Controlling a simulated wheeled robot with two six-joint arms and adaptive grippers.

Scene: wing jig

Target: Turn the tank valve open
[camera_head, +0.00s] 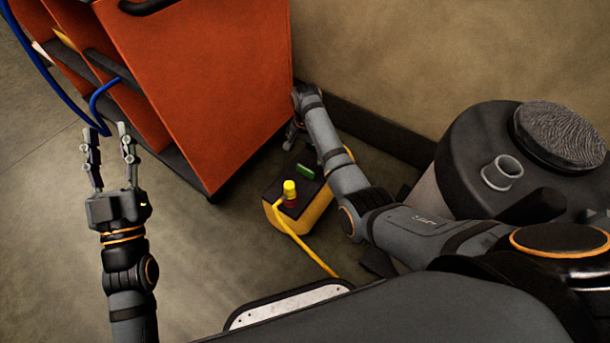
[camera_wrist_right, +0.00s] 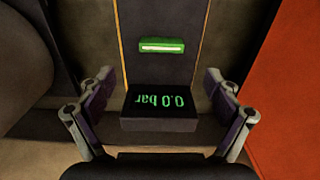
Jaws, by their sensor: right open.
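The yellow and black unit (camera_head: 318,212) stands on the floor beside the orange cabinet. A green bar (camera_head: 305,172), possibly the tank valve's handle, lies on its dark top. In the right wrist view the green bar (camera_wrist_right: 162,45) lies crosswise, beyond a black display block (camera_wrist_right: 158,108) reading "0.0 bar" upside down. My right gripper (camera_wrist_right: 158,78) is open and empty, its fingers spread on either side of the display. In the head view my right gripper (camera_head: 291,138) is small, beyond the unit near the cabinet.
The orange cabinet (camera_head: 205,75) stands close to my right gripper; its side also fills the right of the wrist view (camera_wrist_right: 288,100). A yellow hose (camera_head: 305,250) leaves a yellow fitting (camera_head: 290,188). A dark round vessel (camera_head: 480,150) stands right.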

